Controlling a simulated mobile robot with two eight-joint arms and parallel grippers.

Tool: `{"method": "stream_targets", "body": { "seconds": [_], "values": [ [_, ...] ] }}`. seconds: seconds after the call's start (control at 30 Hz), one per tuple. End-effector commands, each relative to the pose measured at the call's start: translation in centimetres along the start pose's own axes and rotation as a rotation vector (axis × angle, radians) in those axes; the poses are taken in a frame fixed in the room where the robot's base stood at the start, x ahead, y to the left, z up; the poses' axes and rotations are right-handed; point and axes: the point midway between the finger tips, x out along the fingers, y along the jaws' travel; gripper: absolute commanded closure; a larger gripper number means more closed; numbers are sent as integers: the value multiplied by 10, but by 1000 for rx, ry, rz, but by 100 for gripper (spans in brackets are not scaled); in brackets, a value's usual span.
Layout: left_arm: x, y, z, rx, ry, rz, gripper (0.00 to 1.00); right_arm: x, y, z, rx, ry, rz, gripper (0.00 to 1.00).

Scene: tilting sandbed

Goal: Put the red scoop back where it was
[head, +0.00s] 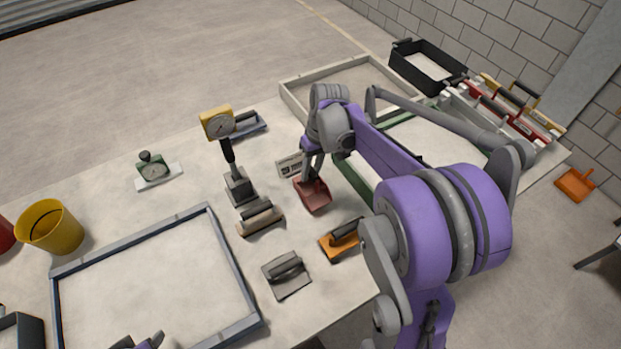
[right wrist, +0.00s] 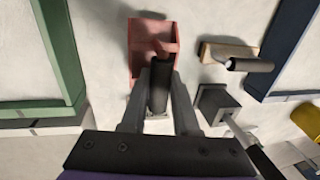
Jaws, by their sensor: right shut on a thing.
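The red scoop (head: 313,196) is in the middle of the table in the head view, its pan pointing toward the table's front. It also shows at the top of the right wrist view (right wrist: 150,35). My right gripper (head: 311,172) is shut on its dark handle (right wrist: 160,85), with a finger on each side. I cannot tell whether the pan touches the tabletop. A small purple and dark piece of my left arm shows at the bottom edge of the head view, and its jaws cannot be made out.
A blue-grey frame (head: 236,270) lies front left. A green-rimmed tray (head: 352,182) is right of the scoop.

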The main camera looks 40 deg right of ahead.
Motion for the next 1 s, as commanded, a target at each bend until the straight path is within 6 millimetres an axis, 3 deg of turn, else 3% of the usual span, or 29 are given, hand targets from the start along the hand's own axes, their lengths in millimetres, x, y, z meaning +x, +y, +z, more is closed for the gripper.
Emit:
{"method": "stream_targets", "body": {
  "seconds": [0.2, 0.6, 0.63, 0.77, 0.8, 1.0],
  "values": [
    [2, 0, 2, 0, -1, 0, 50, 29, 6, 0, 0, 0, 0, 100],
    [4, 0, 4, 0, -3, 0, 50, 34, 7, 0, 0, -1, 0, 100],
    [5, 0, 4, 0, -4, 0, 50, 35, 7, 0, 0, 0, 0, 69],
    [4, 0, 4, 0, -3, 0, 50, 34, 6, 0, 0, 0, 0, 46],
    [4, 0, 4, 0, -3, 0, 50, 34, 6, 0, 0, 0, 0, 41],
    [4, 0, 4, 0, -3, 0, 50, 34, 6, 0, 0, 0, 0, 41]
  ]
}}
